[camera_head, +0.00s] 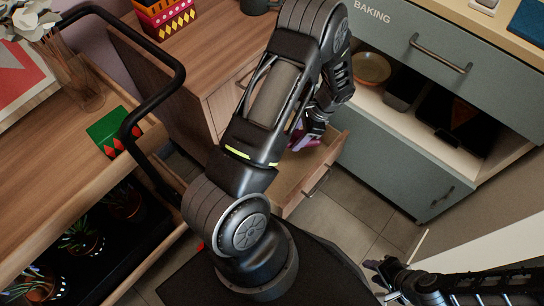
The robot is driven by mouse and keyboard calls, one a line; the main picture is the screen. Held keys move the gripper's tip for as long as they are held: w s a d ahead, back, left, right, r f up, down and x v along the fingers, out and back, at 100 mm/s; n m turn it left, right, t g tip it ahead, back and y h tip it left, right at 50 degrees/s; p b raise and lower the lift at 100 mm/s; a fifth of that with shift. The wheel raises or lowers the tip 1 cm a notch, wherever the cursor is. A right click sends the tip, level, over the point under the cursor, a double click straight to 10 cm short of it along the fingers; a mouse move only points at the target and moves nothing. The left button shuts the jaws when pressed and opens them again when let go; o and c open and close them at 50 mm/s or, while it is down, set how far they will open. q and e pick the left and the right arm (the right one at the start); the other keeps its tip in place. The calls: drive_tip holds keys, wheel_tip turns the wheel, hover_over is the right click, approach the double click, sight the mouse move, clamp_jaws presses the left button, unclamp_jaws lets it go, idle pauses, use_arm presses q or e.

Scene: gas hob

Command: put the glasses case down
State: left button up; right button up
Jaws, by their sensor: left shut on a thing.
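A purple thing, which looks like the glasses case (301,142), shows in small part in the head view, under the end of my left arm. My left gripper (310,128) is shut on it, over an open wooden drawer (290,190). The arm hides most of the gripper and part of the case. I cannot tell whether the case touches the drawer. My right gripper (378,270) is at the lower right, over the floor and away from the case. Its finger opening is too small to make out.
A wooden cabinet (195,60) stands behind the drawer. At the right is a grey-green unit (400,150) with a shelf holding a bowl (371,68) and dark containers. At the left, a wooden top (60,170) carries a green box (112,130). Tiled floor (345,215) lies clear between.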

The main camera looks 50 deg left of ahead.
use_arm(q)
drive_tip(key=shift+f, duration=0.65)
drive_tip(key=b, duration=0.2)
hover_over(290, 158)
drive_tip(key=w+d, duration=0.1)
drive_tip(key=shift+w+f, duration=0.1)
drive_tip(key=shift+f, duration=3)
drive_tip(key=shift+f+b, duration=0.65)
drive_tip(key=shift+f, duration=1.25)
drive_tip(key=shift+f, duration=0.15)
drive_tip(key=o, duration=1.4)
